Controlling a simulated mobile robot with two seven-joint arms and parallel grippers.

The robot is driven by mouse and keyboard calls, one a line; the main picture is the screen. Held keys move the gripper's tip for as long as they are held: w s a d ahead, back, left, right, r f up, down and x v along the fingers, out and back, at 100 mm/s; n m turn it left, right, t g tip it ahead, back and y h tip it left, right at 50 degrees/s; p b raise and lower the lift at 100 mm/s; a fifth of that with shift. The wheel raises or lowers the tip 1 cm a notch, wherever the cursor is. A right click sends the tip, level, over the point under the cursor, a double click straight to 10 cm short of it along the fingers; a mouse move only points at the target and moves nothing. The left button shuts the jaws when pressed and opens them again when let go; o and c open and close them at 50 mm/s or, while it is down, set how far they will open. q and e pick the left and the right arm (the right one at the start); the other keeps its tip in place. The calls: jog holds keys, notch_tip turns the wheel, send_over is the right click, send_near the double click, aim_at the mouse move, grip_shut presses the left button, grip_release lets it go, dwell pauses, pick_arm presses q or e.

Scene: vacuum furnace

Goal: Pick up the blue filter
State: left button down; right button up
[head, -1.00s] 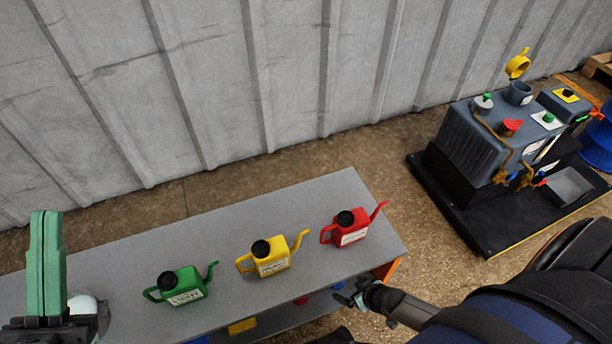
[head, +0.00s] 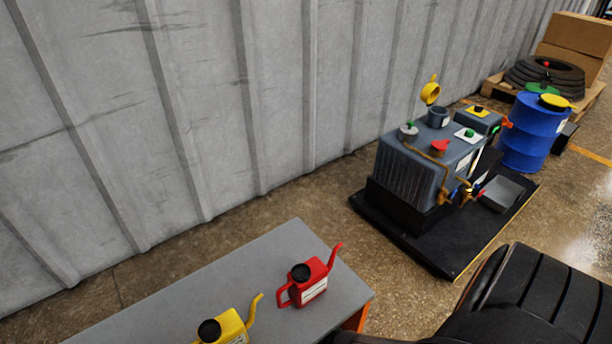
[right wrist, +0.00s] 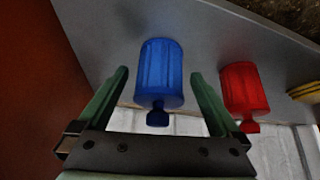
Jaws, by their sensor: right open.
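The blue filter (right wrist: 160,75) is a ribbed blue cylinder with a narrower dark blue end. It shows in the right wrist view, on a grey shelf surface (right wrist: 105,35). My right gripper (right wrist: 158,84) is open, with one green finger on each side of the blue filter. I see gaps between the fingers and the filter; whether they touch it in depth I cannot tell. In the head view the blue filter and the right gripper's fingers are hidden. My left gripper is out of view.
A red filter (right wrist: 244,88) is close to the right finger. A yellow item (right wrist: 305,91) lies further right. An orange panel (right wrist: 35,90) stands at left. In the head view, red (head: 308,282) and yellow (head: 228,328) cans stand on the table (head: 250,258); a pump unit (head: 425,165) stands beyond.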

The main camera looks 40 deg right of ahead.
jog(key=shift+w+f, duration=0.1)
jog(key=c, duration=1.4)
jog(key=shift+c, duration=0.2)
